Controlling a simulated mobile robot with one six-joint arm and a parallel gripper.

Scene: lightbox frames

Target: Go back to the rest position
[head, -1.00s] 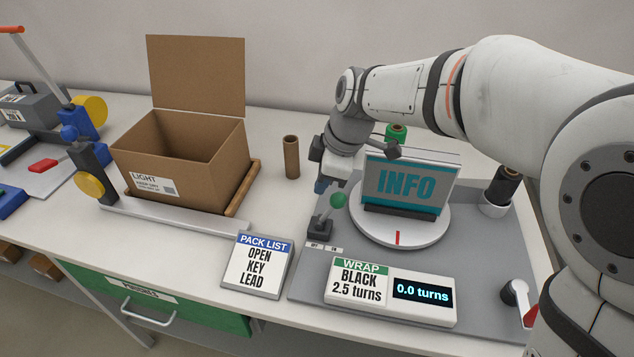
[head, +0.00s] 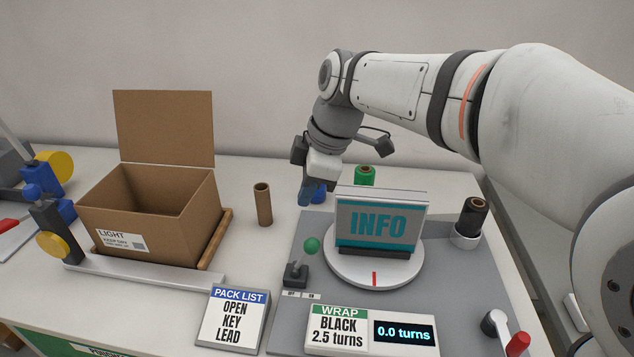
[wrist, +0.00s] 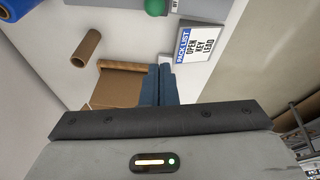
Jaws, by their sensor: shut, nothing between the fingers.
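My gripper (head: 306,196) hangs in the air left of and behind the INFO light box sign (head: 378,226). Its blue fingers are together with nothing between them; they also show in the wrist view (wrist: 159,86). The sign stands upright on the white round turntable (head: 345,268), which has a red mark at its front. My gripper is apart from the sign and from the green-knobbed lever (head: 311,246) in front of it.
An open cardboard box (head: 130,220) stands at left, with a brown tube (head: 263,204) beside it. A black roll (head: 471,217) is at right, a green roll (head: 364,175) behind. The wrap display (head: 404,332) reads 0.0 turns. The pack list sign (head: 232,318) is at front.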

